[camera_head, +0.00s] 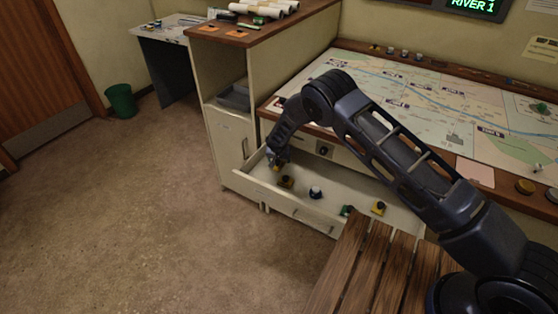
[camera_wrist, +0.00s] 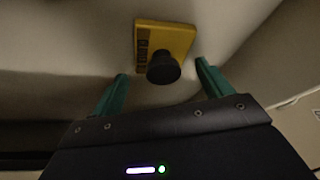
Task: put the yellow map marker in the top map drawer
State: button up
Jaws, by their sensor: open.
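A yellow map marker with a black knob (camera_wrist: 183,40) lies on the pale drawer floor in the wrist view, its knob between and just past my fingertips. My gripper (camera_wrist: 161,76) is open, with a green finger on each side and nothing held. In the head view my gripper (camera_head: 275,163) is low inside the left end of the open drawer (camera_head: 290,204). A yellow marker (camera_head: 287,182) lies just right of it, and another yellow marker (camera_head: 379,208) lies farther right. Whether the gripper touches a marker is unclear.
A white-and-dark marker (camera_head: 315,192) and a green one (camera_head: 347,210) lie in the same drawer. The map table (camera_head: 420,95) is above it, and a cabinet (camera_head: 228,135) stands to its left. Wooden slats (camera_head: 365,265) are in front.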

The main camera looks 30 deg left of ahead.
aim_at(278, 169)
jog(key=v, duration=1.2)
jog(key=shift+r, duration=0.1)
dwell(0.4)
